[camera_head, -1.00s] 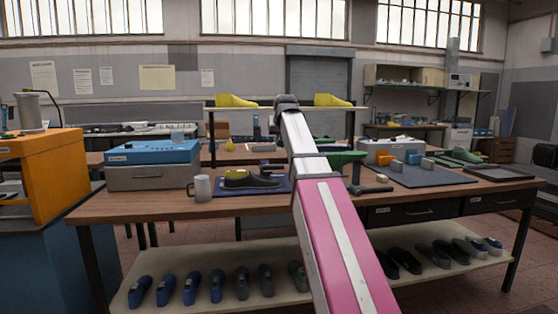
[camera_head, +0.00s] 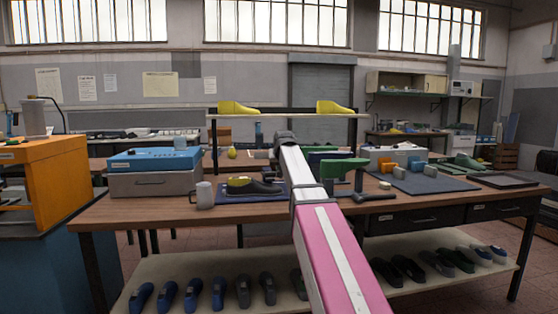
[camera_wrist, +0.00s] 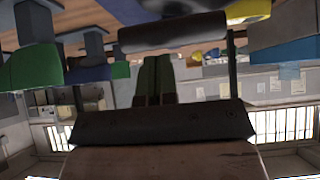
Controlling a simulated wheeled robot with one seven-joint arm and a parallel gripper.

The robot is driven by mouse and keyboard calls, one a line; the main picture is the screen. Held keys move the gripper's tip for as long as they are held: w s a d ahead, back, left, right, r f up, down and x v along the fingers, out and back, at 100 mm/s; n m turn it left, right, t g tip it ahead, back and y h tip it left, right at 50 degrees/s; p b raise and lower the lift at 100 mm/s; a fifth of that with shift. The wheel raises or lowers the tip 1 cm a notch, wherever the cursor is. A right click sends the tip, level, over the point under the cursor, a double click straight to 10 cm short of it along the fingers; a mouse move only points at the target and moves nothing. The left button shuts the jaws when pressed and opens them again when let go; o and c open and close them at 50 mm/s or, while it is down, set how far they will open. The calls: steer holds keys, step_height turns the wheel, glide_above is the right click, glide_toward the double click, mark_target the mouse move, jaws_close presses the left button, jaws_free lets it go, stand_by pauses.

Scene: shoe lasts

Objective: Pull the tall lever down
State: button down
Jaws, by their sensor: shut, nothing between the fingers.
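My gripper (camera_head: 285,138) is at the far end of my raised arm, above the middle of the workbench and just below the raised shelf. Its fingers (camera_wrist: 157,80) show in the upside-down wrist view, shut and empty. A grey horizontal bar (camera_wrist: 172,32) with a thin dark upright at its end lies close beyond the fingers; I cannot tell whether it is the tall lever or whether they touch. A green last-shaped piece (camera_head: 343,168) on a post stands right of my arm. No tall lever is clearly made out in the head view; my arm hides part of the bench.
Yellow lasts (camera_head: 237,108) stand on the raised shelf (camera_head: 285,115). A grey mat (camera_head: 425,183) lies at right.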

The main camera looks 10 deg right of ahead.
steer(key=shift+f, duration=0.25)
step_height(320, 180, down, 8)
steer(key=s, duration=0.1)
steer(key=shift+s+r, duration=0.15)
steer(key=shift+s, duration=0.2)
stand_by(0.3)
